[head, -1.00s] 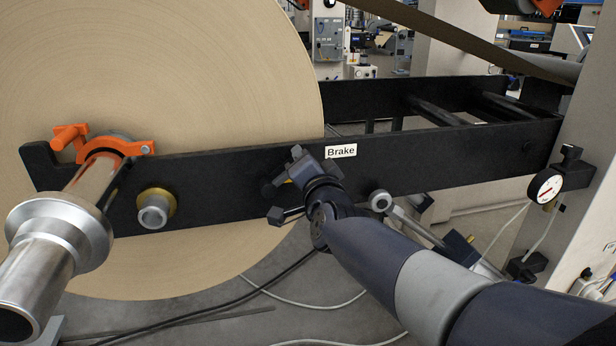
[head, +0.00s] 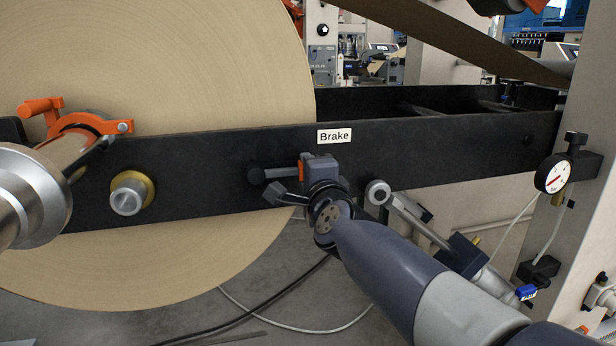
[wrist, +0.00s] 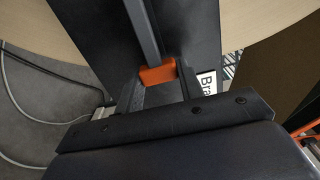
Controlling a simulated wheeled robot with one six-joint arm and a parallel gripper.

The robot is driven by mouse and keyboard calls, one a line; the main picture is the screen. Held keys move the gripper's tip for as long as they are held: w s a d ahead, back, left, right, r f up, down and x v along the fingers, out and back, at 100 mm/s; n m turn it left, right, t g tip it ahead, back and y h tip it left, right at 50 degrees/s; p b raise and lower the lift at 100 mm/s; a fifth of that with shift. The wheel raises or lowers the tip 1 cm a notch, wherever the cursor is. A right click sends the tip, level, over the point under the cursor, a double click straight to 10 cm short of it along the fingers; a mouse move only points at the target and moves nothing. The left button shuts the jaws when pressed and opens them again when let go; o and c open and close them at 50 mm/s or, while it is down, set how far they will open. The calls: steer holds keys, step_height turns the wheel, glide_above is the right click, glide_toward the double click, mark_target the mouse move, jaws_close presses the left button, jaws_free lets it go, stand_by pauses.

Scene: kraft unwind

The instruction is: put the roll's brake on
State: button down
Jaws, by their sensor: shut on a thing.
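The fingers hide some of the lever. The big kraft roll (head: 160,70) stands behind the beam at the left.
The black beam (head: 440,150) runs across the view. A brass-ringed stub (head: 130,194) and a metal shaft end with an orange clamp (head: 90,124) are at the left. A cylinder (head: 420,222) and a pressure gauge (head: 553,175) are at the right. Cables lie on the floor.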

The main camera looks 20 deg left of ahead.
steer(key=shift+f, duration=0.15)
steer(key=c, duration=0.9)
jaws_free()
steer(key=p+v, duration=0.1)
steer(key=v, duration=0.9)
steer(key=shift+s+d+p, duration=0.2)
steer(key=shift+s+p, duration=0.1)
steer(key=shift+s, duration=0.05)
steer(key=shift+w, duration=0.1)
steer(key=b+x, duration=0.1)
steer(key=x, duration=0.9)
steer(key=shift+w+a, duration=0.2)
steer(key=shift+w, duration=0.1)
